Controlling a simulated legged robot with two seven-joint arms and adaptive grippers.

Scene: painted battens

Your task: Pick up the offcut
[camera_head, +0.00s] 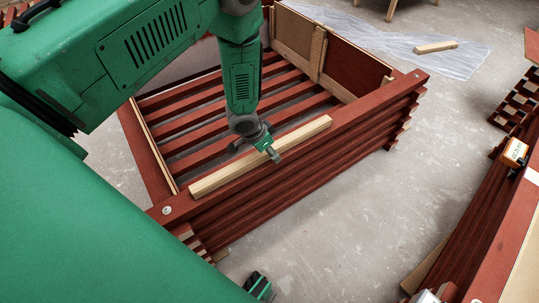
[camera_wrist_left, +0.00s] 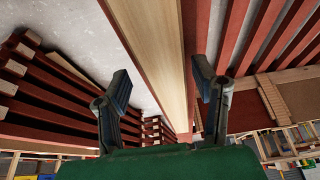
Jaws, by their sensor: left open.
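A long pale wood piece, which looks like the offcut (camera_head: 222,177), lies along the top red rail of a stack of red battens. My left gripper (camera_head: 256,151) points down at it near its middle, with its fingers on either side of the piece. In the left wrist view the pale wood (camera_wrist_left: 158,45) runs between the two open fingers (camera_wrist_left: 161,82), with a gap to each. Whether the fingertips reach down beside it is hard to tell.
The red batten frame (camera_head: 349,137) has open slats inside its far side. A shorter pale block (camera_head: 436,46) lies on a clear plastic sheet (camera_head: 470,66) on the floor. An orange and white item (camera_head: 515,152) sits on red battens at right. Bare concrete lies between.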

